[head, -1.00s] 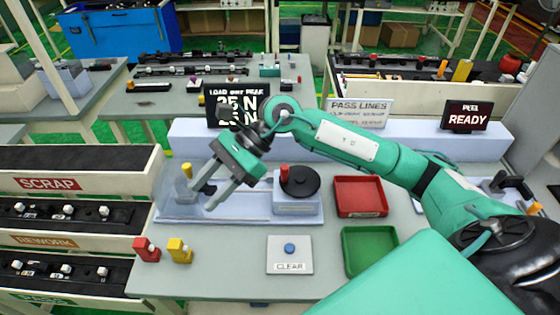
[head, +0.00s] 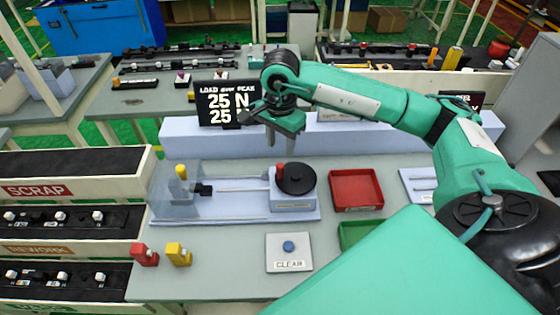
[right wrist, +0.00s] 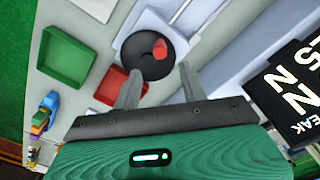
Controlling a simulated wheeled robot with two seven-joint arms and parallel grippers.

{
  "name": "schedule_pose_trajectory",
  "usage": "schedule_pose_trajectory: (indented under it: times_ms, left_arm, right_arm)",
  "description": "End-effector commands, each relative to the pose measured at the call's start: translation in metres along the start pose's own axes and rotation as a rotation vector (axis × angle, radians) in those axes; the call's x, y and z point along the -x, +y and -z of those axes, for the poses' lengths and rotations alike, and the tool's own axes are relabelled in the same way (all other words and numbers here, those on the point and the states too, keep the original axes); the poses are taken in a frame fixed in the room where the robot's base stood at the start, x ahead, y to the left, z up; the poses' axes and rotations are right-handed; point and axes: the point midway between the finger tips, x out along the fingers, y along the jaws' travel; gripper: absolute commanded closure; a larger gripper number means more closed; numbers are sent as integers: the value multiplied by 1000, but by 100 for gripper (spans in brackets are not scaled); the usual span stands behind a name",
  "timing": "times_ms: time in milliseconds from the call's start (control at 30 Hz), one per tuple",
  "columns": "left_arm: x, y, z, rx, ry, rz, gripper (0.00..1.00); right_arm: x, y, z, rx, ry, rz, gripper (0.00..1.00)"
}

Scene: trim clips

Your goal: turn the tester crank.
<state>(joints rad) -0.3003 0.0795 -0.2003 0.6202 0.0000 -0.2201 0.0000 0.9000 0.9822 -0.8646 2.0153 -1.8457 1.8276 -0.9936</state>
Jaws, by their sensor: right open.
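The tester crank (head: 297,182) is a black disc with an upright red knob (head: 280,173), mounted on a pale block at the right end of the tester (head: 240,210). In the head view the knob is at the disc's left side. My right gripper (head: 283,140) is open and empty, pointing down above and behind the crank, apart from it. In the right wrist view the crank disc (right wrist: 145,62) and red knob (right wrist: 160,48) show beyond and between the open fingers (right wrist: 160,82). My left gripper is not in view.
The load display (head: 228,102) reads 25 N on both lines. A red tray (head: 356,190) and a partly hidden green tray (head: 352,236) are right of the tester. A CLEAR button (head: 288,247) lies in front. Red and yellow blocks (head: 145,255) stand at front left.

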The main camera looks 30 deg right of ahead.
Motion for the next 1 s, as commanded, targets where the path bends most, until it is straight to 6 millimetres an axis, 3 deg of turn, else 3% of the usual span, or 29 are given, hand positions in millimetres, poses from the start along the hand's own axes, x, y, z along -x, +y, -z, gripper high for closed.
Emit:
schedule_pose_trajectory:
  times_ms: [400,600,867,1000]
  left_arm:
    - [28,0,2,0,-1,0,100]
    - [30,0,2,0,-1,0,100]
    - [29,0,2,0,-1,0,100]
    - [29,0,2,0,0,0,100]
  right_arm:
    - [-71,0,-1,0,-3,-2,57]
    - [-84,0,-1,1,-2,1,57]
    - [-85,0,-1,0,-2,1,57]
    - [-85,0,-1,0,-2,1,85]
